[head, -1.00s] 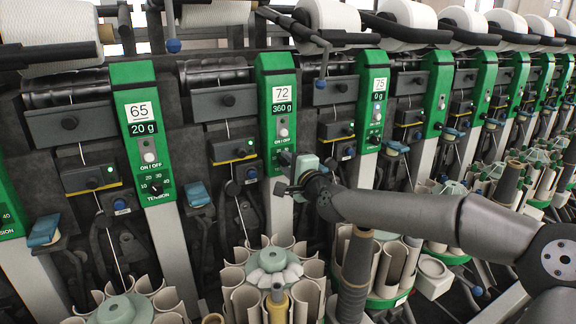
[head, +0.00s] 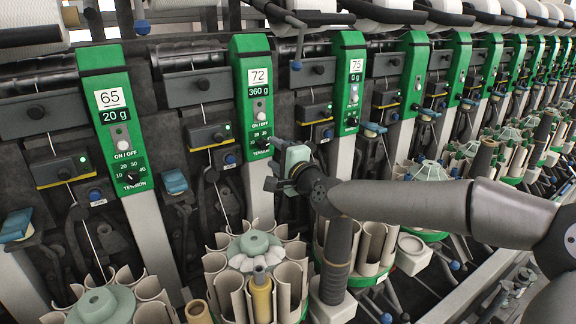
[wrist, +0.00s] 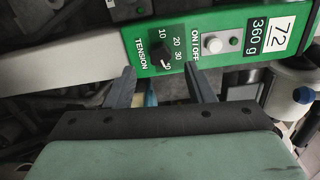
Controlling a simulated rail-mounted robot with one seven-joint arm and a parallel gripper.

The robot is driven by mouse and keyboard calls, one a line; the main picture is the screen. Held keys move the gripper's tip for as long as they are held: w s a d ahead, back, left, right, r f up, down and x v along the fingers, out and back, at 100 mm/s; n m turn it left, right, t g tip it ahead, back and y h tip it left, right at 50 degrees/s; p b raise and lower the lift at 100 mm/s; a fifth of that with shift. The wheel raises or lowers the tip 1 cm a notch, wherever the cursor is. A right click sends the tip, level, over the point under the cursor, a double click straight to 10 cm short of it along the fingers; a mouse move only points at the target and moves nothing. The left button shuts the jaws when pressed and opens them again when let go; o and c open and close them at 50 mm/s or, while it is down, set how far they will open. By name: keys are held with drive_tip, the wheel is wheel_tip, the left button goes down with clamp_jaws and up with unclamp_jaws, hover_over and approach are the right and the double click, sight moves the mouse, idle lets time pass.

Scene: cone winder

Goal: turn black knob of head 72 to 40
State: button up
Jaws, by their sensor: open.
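The green panel of head 72 (head: 250,85) shows "72" and "360 g", with a white on/off button above the tension dial. Its black knob (wrist: 162,57) shows in the wrist view, with a scale reading 10, 20, 30 and a last number partly hidden by a finger. The knob's white mark points toward the high end; its exact reading is hard to tell. My gripper (wrist: 160,72) is open, its two fingers spread to either side of the knob's line, apparently short of it. In the head view, my gripper (head: 274,165) is just below and right of the knob (head: 262,143).
Head 65's panel (head: 112,110) stands to the left and head 75's panel (head: 352,80) to the right. Below are round carriers with upright beige tubes (head: 230,290). A dark cone (head: 335,260) stands beneath my arm. A blue-tipped lever (wrist: 302,96) is near head 72.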

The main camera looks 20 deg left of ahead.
drive_tip(key=v, duration=0.7)
drive_tip(key=shift+r, duration=0.1)
